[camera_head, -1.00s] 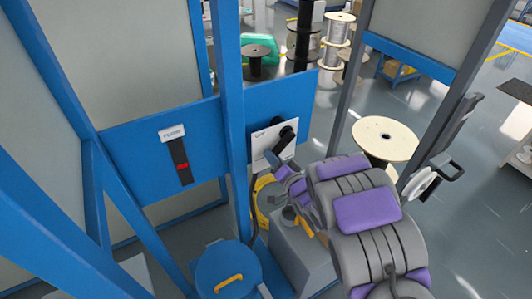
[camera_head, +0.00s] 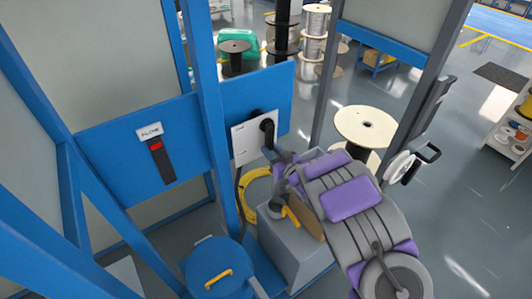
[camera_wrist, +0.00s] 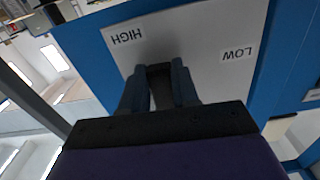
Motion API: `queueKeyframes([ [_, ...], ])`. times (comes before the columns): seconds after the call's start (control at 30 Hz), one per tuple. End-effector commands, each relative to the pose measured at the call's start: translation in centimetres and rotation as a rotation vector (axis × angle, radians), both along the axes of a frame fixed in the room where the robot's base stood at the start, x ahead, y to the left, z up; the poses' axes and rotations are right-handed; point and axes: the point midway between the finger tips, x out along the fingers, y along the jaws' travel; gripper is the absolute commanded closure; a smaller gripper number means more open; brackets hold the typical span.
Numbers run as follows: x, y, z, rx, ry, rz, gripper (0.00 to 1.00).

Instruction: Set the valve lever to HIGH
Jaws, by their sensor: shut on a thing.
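The valve lever is black and mounted on a white plate (camera_head: 243,147) on the blue panel. In the wrist view the lever (camera_wrist: 160,70) sits between my two dark fingers, with the HIGH label (camera_wrist: 126,36) at upper left and the LOW label (camera_wrist: 237,54) at right, both upside down. The lever is nearer HIGH. My gripper (camera_wrist: 158,88) is shut on it; in the head view my gripper (camera_head: 278,160) partly covers its lower end.
A blue upright post (camera_head: 208,110) stands left of the plate. A slotted indicator with a red mark (camera_head: 156,146) is further left on the panel. A grey box (camera_head: 290,245) and a blue drum (camera_head: 220,270) stand below. A wooden spool (camera_head: 365,125) is to the right.

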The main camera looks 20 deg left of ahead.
Motion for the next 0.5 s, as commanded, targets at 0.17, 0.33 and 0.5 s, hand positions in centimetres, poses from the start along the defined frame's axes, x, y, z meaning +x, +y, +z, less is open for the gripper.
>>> queueKeyframes([
  [0.17,0.68,-0.38,0.41,-0.024,-0.045,-0.007,1.0],
  [0.33,0.86,-0.31,0.45,-0.037,-0.061,-0.006,1.0],
  [0.5,0.94,-0.22,0.48,-0.039,-0.064,-0.006,1.0],
])
